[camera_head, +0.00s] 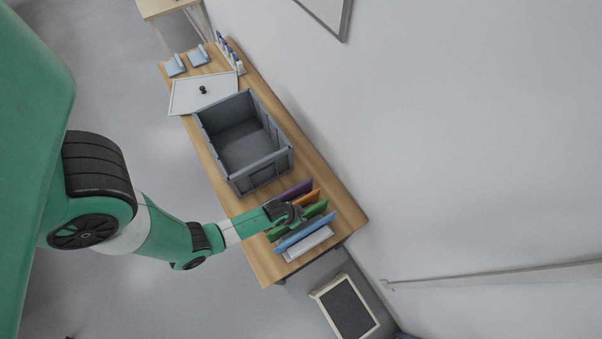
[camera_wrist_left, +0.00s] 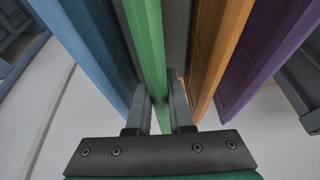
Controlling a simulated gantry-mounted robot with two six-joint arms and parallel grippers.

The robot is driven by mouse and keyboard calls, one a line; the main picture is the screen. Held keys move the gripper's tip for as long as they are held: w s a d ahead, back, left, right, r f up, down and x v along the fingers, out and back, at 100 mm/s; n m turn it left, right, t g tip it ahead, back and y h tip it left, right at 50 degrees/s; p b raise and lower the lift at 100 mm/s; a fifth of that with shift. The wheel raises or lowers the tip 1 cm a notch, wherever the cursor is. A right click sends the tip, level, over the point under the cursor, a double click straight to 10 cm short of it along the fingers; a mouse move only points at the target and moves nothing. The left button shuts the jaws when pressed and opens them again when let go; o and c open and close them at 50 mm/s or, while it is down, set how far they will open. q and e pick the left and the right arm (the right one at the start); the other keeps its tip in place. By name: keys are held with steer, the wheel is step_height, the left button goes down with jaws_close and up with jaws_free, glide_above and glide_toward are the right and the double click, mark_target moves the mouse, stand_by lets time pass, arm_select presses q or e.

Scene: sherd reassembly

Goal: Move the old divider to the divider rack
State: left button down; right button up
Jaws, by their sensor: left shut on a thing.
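A green divider (camera_head: 315,210) stands between an orange divider (camera_head: 308,198) and a blue divider (camera_head: 306,231) near the table's front end. A purple divider (camera_head: 293,189) stands on the far side of the orange one. My left gripper (camera_head: 296,214) is shut on the green divider; in the left wrist view the green divider (camera_wrist_left: 145,40) runs between the two fingers (camera_wrist_left: 162,104). The arm hides part of it. A pale rack base (camera_head: 308,244) shows beside the blue divider. I cannot tell from markings which divider is the old one. My right gripper is not in view.
An open grey crate (camera_head: 236,172) stands on the wooden table (camera_head: 345,210) behind the dividers. A white lid-like panel with a dark knob (camera_head: 185,98) lies beyond it. Small blue-and-white items (camera_head: 175,67) stand at the far end. A wall runs along the right.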

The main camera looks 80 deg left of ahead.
arm_select(q)
steer(key=shift+f+b, duration=0.35)
steer(key=shift+f, duration=0.15)
steer(key=c, duration=0.7)
jaws_free()
steer(key=shift+c, duration=0.2)
steer(key=shift+r, duration=0.1)
steer(key=p+v, duration=0.6)
steer(key=v, duration=0.5)
steer(key=shift+r+p, duration=0.25)
steer(key=shift+p, duration=0.1)
